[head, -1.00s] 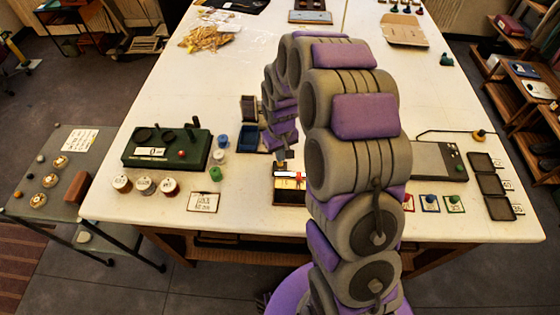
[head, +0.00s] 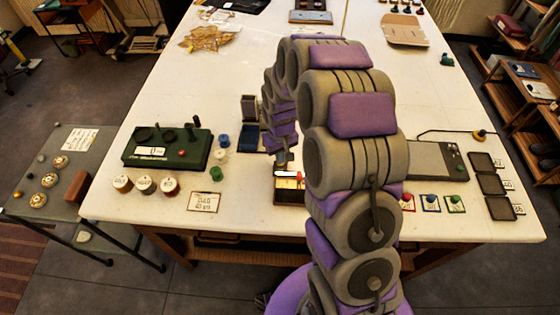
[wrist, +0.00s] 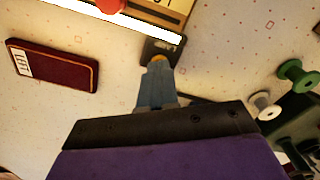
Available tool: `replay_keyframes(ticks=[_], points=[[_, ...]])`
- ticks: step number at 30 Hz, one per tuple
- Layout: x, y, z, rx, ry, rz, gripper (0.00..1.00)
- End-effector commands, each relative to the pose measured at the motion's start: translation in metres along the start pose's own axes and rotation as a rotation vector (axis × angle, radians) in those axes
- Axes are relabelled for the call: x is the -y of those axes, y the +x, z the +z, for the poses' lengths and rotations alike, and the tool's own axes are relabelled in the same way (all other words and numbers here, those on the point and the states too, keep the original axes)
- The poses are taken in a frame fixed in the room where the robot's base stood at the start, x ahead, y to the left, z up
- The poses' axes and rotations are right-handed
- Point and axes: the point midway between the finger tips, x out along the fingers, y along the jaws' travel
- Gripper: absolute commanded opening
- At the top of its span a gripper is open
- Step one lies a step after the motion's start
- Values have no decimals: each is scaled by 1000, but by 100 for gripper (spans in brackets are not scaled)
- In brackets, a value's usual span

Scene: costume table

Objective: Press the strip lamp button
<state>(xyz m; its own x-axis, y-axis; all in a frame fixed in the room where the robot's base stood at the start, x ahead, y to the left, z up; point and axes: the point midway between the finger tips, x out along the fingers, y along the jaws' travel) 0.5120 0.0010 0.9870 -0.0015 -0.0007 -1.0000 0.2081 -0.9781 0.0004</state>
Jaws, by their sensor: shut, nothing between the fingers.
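The strip lamp (head: 287,174) is a bright white bar on a small box near the table's front edge, just below my gripper (head: 284,164) in the head view. In the wrist view the white bar (wrist: 130,18) runs along the top and ends in a dark end piece (wrist: 160,48). My gripper (wrist: 157,64) is shut and empty, its tip at that end piece. A small yellow-orange spot (wrist: 157,58), possibly the button, shows right at the fingertips, which partly hide it. I cannot tell whether they touch it. A red knob (wrist: 110,5) stands beside the bar.
A dark red labelled block (wrist: 52,66) lies left of the gripper in the wrist view. Green and white spools (wrist: 296,73) stand to the right. In the head view, a green device (head: 168,148) and several thread spools stand left, a card (head: 205,202) in front.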

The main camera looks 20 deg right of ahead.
Motion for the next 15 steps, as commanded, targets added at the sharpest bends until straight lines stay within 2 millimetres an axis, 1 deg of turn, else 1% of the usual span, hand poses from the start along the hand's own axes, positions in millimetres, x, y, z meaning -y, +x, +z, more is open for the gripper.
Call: replay_keyframes(ticks=[6,15], points=[[0,5,0,0,0,0,0],[0,4,0,0,0,0,0]])
